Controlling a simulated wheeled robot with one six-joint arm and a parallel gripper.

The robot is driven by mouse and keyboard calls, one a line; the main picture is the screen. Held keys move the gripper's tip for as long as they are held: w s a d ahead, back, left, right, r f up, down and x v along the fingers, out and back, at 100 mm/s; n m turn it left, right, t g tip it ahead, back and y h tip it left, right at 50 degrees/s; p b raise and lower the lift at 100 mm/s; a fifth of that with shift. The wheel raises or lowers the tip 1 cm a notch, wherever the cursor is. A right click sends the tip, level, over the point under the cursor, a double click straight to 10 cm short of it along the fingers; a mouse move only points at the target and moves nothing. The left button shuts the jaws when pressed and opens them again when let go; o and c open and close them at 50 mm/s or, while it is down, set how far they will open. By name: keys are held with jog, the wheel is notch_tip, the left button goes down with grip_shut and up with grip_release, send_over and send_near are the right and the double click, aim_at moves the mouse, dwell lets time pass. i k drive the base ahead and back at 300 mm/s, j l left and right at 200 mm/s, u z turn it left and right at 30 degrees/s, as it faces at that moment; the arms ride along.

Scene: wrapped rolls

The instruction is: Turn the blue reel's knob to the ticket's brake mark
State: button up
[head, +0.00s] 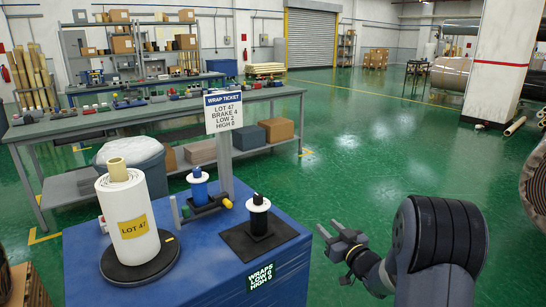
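The blue reel (197,186) stands upright on the blue cabinet's top (95,235), with white end discs. A small yellow knob-like part (227,203) sits low at its right; its brake marks are too small to read. My gripper (327,229) is open and empty, right of the cabinet and apart from the reel and knob.
A white roll labelled "LOT 47" (128,205) stands on a black turntable (112,267) at left. A black reel (259,218) stands on a dark mat (235,240), between my gripper and the blue reel. A display (260,277) reads "WRAPS LOW 0 HIGH 0".

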aim_at(196, 172)
jog(key=i+l+z, duration=0.2)
jog(key=i+z, duration=0.2)
jog(key=i+l+z, duration=0.1)
jog(key=i+z, duration=0.3)
jog(key=i+l+u, duration=0.1)
jog(key=i+u, duration=0.25)
jog(key=i+l+u, duration=0.15)
jog(key=u, duration=0.25)
jog(key=i+u, duration=0.15)
jog(key=u, duration=0.25)
jog(key=i+l+u, duration=0.1)
jog(key=u, duration=0.3)
jog(key=i+l+u, duration=0.1)
jog(key=u, duration=0.3)
jog(key=l+u, duration=0.2)
jog(key=u, duration=0.15)
jog(key=i+j, duration=0.35)
jog(key=i+u, duration=0.05)
jog(key=i, duration=0.05)
